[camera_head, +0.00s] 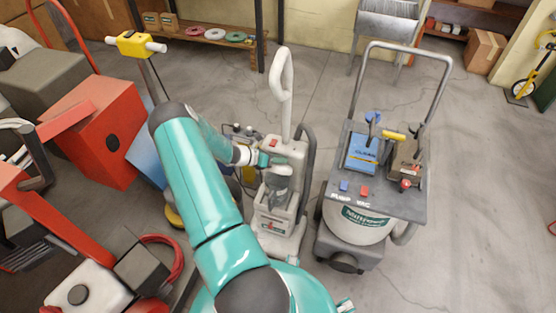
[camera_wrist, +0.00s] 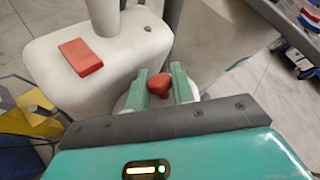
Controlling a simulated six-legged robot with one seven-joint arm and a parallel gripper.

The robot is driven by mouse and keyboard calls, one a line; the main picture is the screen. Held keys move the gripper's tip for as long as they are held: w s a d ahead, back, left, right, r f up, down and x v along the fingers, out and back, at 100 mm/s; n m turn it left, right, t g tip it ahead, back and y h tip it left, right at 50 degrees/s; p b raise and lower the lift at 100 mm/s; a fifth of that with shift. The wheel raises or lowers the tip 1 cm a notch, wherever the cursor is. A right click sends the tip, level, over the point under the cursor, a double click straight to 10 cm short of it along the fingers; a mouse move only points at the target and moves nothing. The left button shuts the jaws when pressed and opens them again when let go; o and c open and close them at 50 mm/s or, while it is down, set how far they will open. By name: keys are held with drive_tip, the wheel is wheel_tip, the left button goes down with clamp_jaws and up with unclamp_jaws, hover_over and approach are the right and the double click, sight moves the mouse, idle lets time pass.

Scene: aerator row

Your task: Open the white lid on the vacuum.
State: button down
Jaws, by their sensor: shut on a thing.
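The upright vacuum (camera_head: 285,225) stands in the middle of the head view, off-white with a tall looped handle (camera_head: 283,85). In the wrist view its white top housing (camera_wrist: 110,48) carries a flat red pad (camera_wrist: 80,56). My gripper (camera_wrist: 164,86) is at the vacuum, its two green fingers closed on a small red knob (camera_wrist: 158,84). A pale rounded part (camera_wrist: 125,100), perhaps the white lid, shows just behind the left finger. My gripper hides most of it, so its position cannot be told. In the head view my gripper (camera_head: 272,160) reaches the vacuum's upper front.
A grey wheeled machine (camera_head: 360,225) with a metal handle and a tray of tools stands close on the right. Red machines (camera_head: 95,135) crowd the left. A low shelf (camera_head: 205,37) is at the back. Open concrete floor (camera_head: 480,180) lies at the far right.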

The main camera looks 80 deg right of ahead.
drive_tip(key=shift+w+d, duration=0.1)
drive_tip(key=c, duration=1.2)
unclamp_jaws()
drive_tip(key=v, duration=1.4)
drive_tip(key=shift+f, duration=0.1)
